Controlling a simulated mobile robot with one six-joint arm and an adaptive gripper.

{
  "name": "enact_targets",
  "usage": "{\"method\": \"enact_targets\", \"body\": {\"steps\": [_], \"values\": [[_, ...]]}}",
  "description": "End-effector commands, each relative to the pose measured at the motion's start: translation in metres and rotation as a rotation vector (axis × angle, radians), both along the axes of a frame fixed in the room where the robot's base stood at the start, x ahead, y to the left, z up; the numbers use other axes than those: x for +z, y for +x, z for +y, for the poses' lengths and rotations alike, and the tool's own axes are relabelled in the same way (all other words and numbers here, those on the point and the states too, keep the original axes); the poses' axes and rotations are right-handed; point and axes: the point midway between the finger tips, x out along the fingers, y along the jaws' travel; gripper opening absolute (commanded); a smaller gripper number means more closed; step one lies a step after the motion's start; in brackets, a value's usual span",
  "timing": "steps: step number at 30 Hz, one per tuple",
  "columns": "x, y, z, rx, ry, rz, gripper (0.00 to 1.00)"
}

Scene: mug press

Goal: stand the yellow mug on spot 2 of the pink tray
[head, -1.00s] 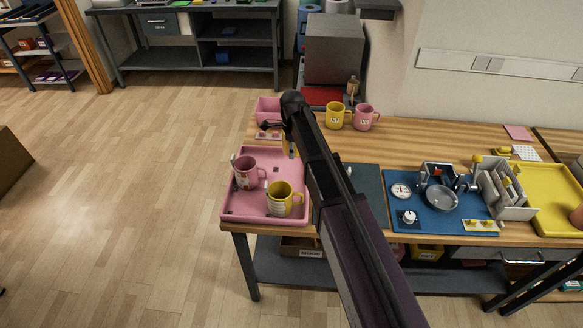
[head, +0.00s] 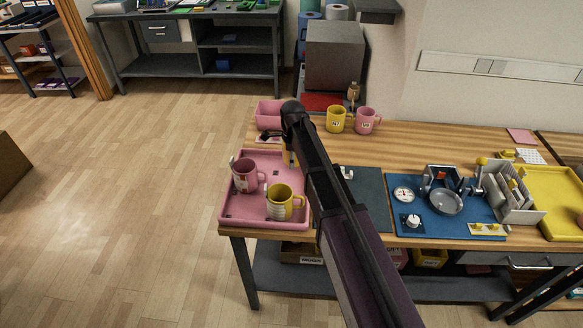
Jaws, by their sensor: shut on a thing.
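The pink tray (head: 230,221) lies at the bench's near left corner. A pink mug (head: 244,176) stands upright on its left part. A yellow mug (head: 287,197) with a pale patterned side stands at its front right, handle to the right. My gripper (head: 289,148) is over the tray's back right part, largely hidden by my dark arm. It is shut on a yellow mug (head: 287,158), of which only a narrow strip shows beside the arm. I cannot tell its tilt or its height above the tray. The spot numbers are not readable.
A pink bin (head: 268,114) stands behind the tray. A yellow mug (head: 336,119) and a pink mug (head: 366,120) stand farther back. The tray's left front is bare.

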Motion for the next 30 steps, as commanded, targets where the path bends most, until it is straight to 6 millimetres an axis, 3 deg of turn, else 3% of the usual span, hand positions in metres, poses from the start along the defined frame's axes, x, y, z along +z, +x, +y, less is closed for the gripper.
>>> {"method": "enact_targets", "body": {"steps": [9,28,29,30], "values": [[-0.028,0.0,0.0,-0.001,0.0,0.0,0.0],[-0.034,0.0,-0.001,-0.001,0.0,0.0,0.0],[-0.034,0.0,-0.001,-0.001,0.0,0.0,0.65],[-0.033,0.0,-0.001,-0.001,0.0,0.0,0.77]]}}
